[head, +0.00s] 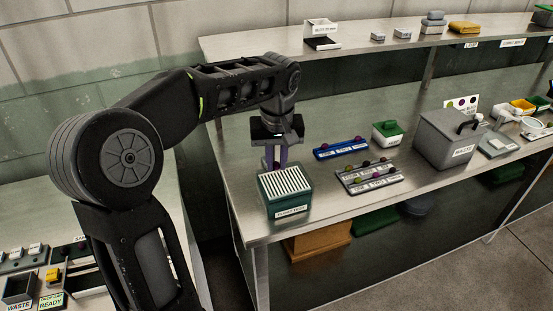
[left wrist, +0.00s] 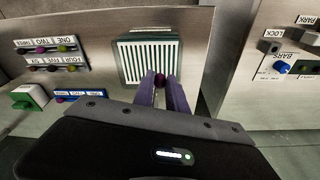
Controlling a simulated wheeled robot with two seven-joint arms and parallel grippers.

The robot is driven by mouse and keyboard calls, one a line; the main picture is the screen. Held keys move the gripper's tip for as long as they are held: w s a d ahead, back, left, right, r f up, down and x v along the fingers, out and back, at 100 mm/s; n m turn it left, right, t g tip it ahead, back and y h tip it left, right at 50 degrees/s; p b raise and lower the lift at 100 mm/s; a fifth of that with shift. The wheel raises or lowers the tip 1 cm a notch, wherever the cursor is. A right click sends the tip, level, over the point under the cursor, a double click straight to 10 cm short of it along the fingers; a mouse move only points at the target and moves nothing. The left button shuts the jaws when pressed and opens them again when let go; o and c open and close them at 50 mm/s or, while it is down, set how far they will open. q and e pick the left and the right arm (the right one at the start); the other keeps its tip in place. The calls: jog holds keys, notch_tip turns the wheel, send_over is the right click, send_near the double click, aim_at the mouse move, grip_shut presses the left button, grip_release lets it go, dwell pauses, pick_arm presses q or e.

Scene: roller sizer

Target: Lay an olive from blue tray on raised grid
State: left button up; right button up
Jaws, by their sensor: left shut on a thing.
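My left gripper (head: 276,165) is above the raised grid (head: 284,181), a green box with white slats on top. In the left wrist view the gripper (left wrist: 160,82) is shut on a dark reddish olive (left wrist: 159,79), held between its purple fingertips. The grid (left wrist: 149,56) lies just beyond the fingertips there; I cannot tell whether the olive touches the slats. The blue tray (head: 340,151) stands behind and right of the grid, with a dark red olive (head: 358,140) at its far end. The gripper body partly hides this tray in the left wrist view. My right gripper is not in view.
A grey labelled tray (head: 370,185) with several olives lies right of the grid. Behind it are a green-lidded box (head: 388,132) and a large grey box (head: 447,140). The bench's front edge runs close to the grid. Bare bench lies left of the blue tray.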

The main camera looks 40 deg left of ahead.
aim_at(276, 188)
pick_arm(q)
jog(key=shift+f+b, duration=1.9)
jog(key=shift+f, duration=0.8)
jog(key=o, duration=1.2)
jog(key=shift+a+r, duration=0.1)
